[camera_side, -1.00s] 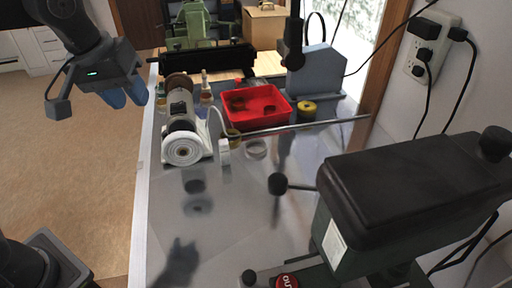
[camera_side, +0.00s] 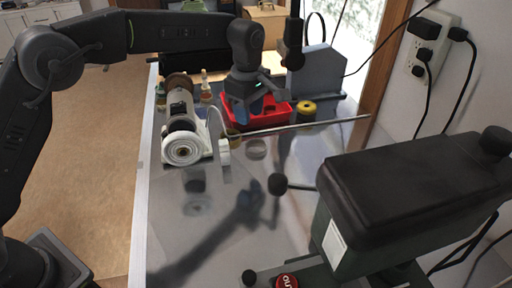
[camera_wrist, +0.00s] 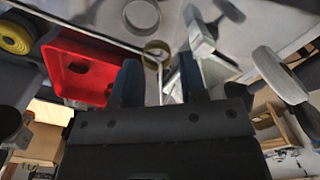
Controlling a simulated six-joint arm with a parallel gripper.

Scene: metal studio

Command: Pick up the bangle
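Two ring-shaped things could be the bangle, and I cannot tell which. A grey, pale ring (camera_side: 256,149) lies on the metal table, and it also shows at the top of the wrist view (camera_wrist: 141,16). A gold-coloured ring (camera_wrist: 157,48) is beside it, small and partly hidden in the side view (camera_side: 234,137). My gripper (camera_wrist: 159,82) is open, with its two blue fingers apart and nothing held between them. In the side view my gripper (camera_side: 254,112) hangs above the table, in front of the red tray; both rings lie beyond the fingertips.
The red tray (camera_side: 282,119) stands behind my gripper, with a yellow spool (camera_side: 306,108) to its right. A bench grinder (camera_side: 183,140) stands to the left. A metal rod (camera_side: 320,124) crosses the table. A dark machine (camera_side: 410,190) fills the right front.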

